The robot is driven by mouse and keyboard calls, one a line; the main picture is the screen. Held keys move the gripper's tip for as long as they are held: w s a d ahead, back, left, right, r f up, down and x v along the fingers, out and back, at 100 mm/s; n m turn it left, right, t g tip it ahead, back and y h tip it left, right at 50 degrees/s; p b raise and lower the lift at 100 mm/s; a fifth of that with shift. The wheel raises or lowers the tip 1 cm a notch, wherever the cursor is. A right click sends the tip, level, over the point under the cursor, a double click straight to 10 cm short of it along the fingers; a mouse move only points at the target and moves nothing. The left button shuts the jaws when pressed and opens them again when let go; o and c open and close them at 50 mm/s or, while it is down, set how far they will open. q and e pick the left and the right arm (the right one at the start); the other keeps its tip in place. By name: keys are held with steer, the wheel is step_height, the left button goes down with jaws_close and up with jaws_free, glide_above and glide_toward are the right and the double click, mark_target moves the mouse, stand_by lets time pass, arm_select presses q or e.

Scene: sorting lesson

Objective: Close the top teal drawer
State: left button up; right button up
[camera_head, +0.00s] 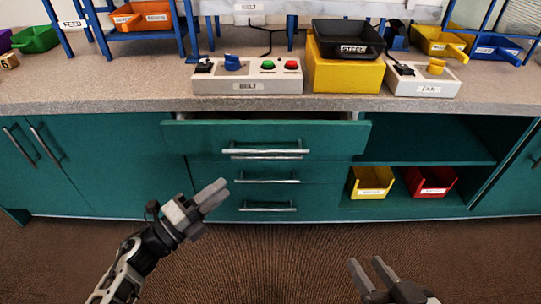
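The top teal drawer (265,135) sticks out of the cabinet under the counter, and a narrow strip of its inside shows above its front. It has a horizontal silver bar handle (265,149). My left gripper (224,188) is below and left of that handle, in front of the lower drawers, and appears apart from the cabinet. Its two fingers look close together, and I cannot tell whether a gap remains. My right gripper (366,260) is low, over the floor right of the drawers, open and empty.
Below are a middle drawer (215,172) and a bottom drawer (215,207), both seemingly flush. An open shelf at the right holds a yellow bin (371,183) and a red bin (432,182). Button boxes (247,86) stand on the counter (120,92). The brown floor (255,260) is clear.

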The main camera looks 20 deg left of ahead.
mark_target(269, 150)
arm_select(q)
steer(key=b+x, duration=0.1)
steer(key=x, duration=1.4)
steer(key=shift+w+d+r, duration=0.1)
steer(key=shift+w+d, duration=0.05)
steer(key=shift+w, duration=0.15)
arm_select(e)
steer(key=shift+a+r+t+y, duration=0.2)
steer(key=shift+r+t+y, duration=0.1)
steer(key=shift+r, duration=0.1)
arm_select(q)
steer(key=shift+c, duration=0.2)
